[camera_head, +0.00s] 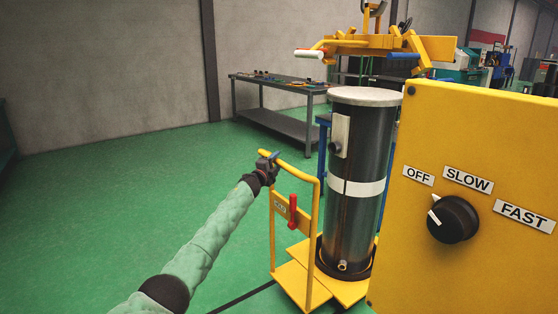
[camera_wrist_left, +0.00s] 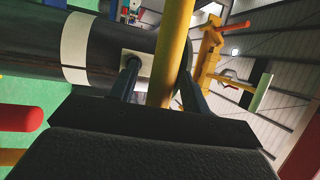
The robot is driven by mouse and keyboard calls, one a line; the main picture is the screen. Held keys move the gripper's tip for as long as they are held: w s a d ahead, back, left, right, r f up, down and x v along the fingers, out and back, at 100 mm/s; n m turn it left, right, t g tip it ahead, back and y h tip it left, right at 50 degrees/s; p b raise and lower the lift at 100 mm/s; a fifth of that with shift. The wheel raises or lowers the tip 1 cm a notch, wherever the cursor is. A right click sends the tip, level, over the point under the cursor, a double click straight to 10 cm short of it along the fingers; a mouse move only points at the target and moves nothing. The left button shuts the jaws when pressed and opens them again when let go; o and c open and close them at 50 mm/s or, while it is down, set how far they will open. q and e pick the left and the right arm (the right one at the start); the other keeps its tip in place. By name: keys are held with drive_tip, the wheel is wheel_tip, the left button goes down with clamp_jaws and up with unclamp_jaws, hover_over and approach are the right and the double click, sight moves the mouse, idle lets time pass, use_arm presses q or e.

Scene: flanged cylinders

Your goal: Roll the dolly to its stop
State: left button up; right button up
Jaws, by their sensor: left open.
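The yellow dolly (camera_head: 290,278) stands on the green floor, with an upright handle frame (camera_head: 316,215), a red lever (camera_head: 293,208) and a small label. A dark flanged cylinder (camera_head: 360,150) with a white band stands upright on its deck. My left gripper (camera_head: 269,158) is at the top bar of the handle. In the left wrist view, the yellow handle bar (camera_wrist_left: 172,50) passes between the fingers of my left gripper (camera_wrist_left: 160,75), which are open around it. I cannot pick out the dolly's stop. My right gripper is not in view.
A yellow control box (camera_head: 400,250) with OFF, SLOW and FAST labels stands at right; its knob (camera_head: 453,219) has its white mark on the OFF side. A yellow lifting fixture (camera_head: 370,45) hangs above the cylinder. A workbench (camera_head: 275,85) stands behind. Floor at left is clear.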

use_arm(q)
drive_tip(key=v, duration=0.3)
drive_tip(key=shift+s+a, duration=0.1)
drive_tip(key=shift+s, duration=0.1)
drive_tip(key=shift+v, duration=1.05)
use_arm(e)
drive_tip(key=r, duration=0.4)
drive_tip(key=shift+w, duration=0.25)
use_arm(q)
drive_tip(key=shift+f, duration=0.1)
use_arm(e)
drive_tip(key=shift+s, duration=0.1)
